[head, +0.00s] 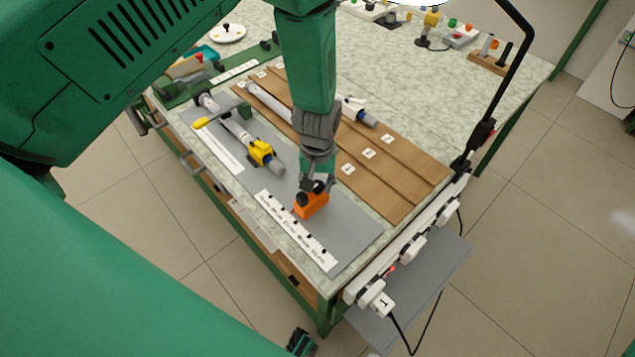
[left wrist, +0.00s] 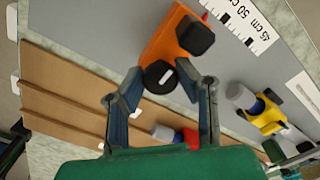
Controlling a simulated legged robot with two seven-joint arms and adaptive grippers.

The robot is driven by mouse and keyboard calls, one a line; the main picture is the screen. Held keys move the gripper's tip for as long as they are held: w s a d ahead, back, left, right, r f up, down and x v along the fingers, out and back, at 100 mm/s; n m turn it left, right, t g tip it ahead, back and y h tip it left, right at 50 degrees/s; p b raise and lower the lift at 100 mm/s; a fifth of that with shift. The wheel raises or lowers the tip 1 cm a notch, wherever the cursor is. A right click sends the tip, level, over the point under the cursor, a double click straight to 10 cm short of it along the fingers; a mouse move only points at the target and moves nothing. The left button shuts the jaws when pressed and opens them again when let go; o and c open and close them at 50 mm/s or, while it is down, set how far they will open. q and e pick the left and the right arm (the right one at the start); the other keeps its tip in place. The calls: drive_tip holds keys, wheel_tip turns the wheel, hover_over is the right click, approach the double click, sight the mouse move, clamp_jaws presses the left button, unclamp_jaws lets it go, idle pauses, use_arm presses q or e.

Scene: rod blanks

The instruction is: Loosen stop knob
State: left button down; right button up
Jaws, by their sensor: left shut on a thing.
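The orange stop block (head: 312,206) stands on the grey mat beside the white printed scale (head: 298,232). It also shows in the left wrist view (left wrist: 172,38), with a round black stop knob (left wrist: 159,77) bearing a white mark on its near side. My left gripper (head: 317,187) is right at the block, its fingers shut on the knob from both sides. In the left wrist view my left gripper (left wrist: 160,78) has one fingertip on each side of the knob.
A yellow clamp (head: 261,153) with a grey-ended rod (head: 277,168) lies left of the block. Brown grooved boards (head: 395,175) hold white rods to the right. A white power strip (head: 412,245) runs along the table edge.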

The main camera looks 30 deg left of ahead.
sight(320, 184)
use_arm(q)
drive_tip(key=shift+w+r, duration=0.25)
drive_tip(key=shift+w, duration=0.2)
drive_tip(key=c, duration=1.4)
unclamp_jaws()
drive_tip(key=shift+c, duration=0.2)
drive_tip(key=shift+o, duration=1.3)
drive_tip(key=shift+s+d, duration=0.15)
drive_tip(key=shift+s, duration=0.05)
drive_tip(key=shift+r, duration=0.1)
wheel_tip(320, 184, up, 12)
drive_tip(key=shift+f, duration=0.2)
